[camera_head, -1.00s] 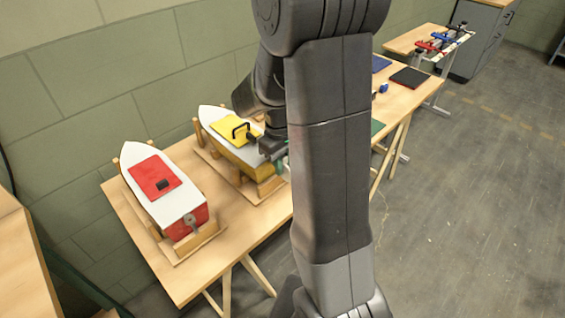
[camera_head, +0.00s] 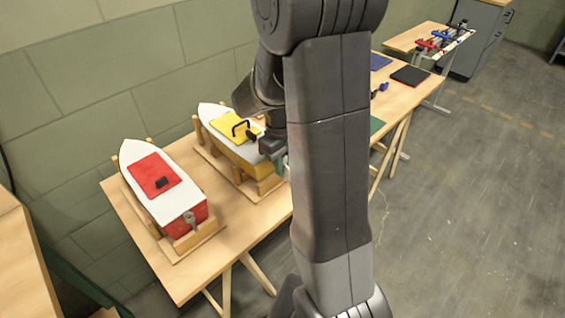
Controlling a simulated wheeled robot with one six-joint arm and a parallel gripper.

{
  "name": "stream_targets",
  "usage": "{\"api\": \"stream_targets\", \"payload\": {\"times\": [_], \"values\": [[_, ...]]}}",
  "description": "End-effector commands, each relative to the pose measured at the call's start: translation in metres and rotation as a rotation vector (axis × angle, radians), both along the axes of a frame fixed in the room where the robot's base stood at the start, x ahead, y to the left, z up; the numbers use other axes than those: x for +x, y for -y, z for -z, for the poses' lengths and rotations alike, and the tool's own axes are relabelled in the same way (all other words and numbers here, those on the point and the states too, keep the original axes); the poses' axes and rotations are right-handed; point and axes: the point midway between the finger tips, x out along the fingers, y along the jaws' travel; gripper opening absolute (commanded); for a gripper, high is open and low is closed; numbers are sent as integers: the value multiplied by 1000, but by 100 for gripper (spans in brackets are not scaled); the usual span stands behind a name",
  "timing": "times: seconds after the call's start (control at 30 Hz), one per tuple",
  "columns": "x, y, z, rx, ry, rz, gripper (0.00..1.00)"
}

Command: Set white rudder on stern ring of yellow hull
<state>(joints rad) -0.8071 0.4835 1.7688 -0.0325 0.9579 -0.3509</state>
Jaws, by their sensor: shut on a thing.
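A small teal-green piece (camera_head: 281,165) shows just below the gripper, close to the stern. The stern ring is hidden, so I cannot tell whether the held piece touches it.
A red hull (camera_head: 187,222) with a white deck stands in its own cradle (camera_head: 200,241) at the near left of the bench (camera_head: 228,239). Blue (camera_head: 379,62), black (camera_head: 410,76) and green (camera_head: 376,125) mats lie further along. A second table (camera_head: 404,42) stands behind.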

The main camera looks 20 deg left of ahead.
Motion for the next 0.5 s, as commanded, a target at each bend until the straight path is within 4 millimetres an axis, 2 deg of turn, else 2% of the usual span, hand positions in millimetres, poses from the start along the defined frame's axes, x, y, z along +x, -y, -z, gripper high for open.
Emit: {"api": "stream_targets", "payload": {"times": [0.17, 0.2, 0.3, 0.5], "values": [[0, 0, 0, 0, 0, 0, 0], [0, 0, 0, 0, 0, 0, 25], [0, 0, 0, 0, 0, 0, 43], [0, 0, 0, 0, 0, 0, 43]]}}
